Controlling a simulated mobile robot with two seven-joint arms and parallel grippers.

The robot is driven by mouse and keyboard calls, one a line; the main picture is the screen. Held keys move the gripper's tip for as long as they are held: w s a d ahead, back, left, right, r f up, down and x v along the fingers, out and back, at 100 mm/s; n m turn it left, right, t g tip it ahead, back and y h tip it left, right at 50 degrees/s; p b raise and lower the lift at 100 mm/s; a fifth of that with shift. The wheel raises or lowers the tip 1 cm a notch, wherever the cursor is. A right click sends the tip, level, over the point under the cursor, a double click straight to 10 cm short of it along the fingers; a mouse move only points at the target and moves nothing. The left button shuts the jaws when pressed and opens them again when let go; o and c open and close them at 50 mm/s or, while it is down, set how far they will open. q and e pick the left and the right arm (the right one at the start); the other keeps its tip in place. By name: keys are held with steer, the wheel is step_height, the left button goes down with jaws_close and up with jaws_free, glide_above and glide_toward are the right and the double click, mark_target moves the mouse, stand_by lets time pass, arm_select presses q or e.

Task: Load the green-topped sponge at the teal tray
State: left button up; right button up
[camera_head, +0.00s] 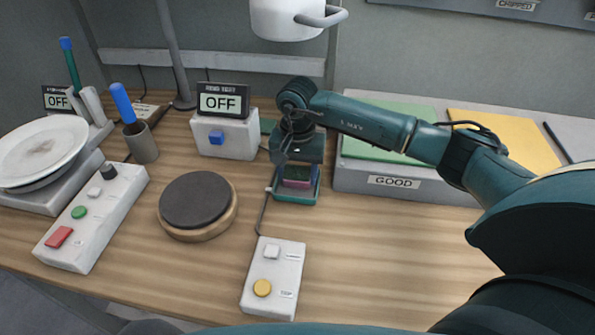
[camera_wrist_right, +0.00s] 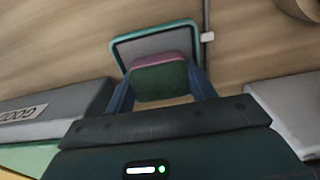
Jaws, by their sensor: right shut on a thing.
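The teal tray (camera_head: 298,201) sits on the wooden counter in the middle of the head view. It has a teal rim and a grey inside, and its rim shows in the right wrist view (camera_wrist_right: 127,40). The green-topped sponge (camera_head: 298,173), with a pink-purple layer, is between the fingers of my right gripper (camera_head: 297,169). In the right wrist view the sponge (camera_wrist_right: 160,83) overlaps the tray's near part. I cannot tell whether it touches the tray floor. My right gripper (camera_wrist_right: 162,88) is shut on the sponge, pointing down. My left gripper is not in view.
A white box with a blue button and OFF display (camera_head: 224,134) stands behind left. A round dark pad (camera_head: 198,199) lies left, a two-button box (camera_head: 272,278) in front. A grey GOOD bin (camera_head: 400,183) stands right. The front right counter is clear.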

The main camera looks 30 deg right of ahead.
mark_target(298, 171)
steer(key=shift+s+f, duration=0.1)
steer(key=shift+r+p, duration=1.2)
steer(key=shift+r, duration=1.1)
steer(key=shift+r+p, duration=0.6)
steer(key=shift+r, duration=0.7)
steer(key=shift+w+r, duration=0.1)
steer(key=shift+w, duration=0.1)
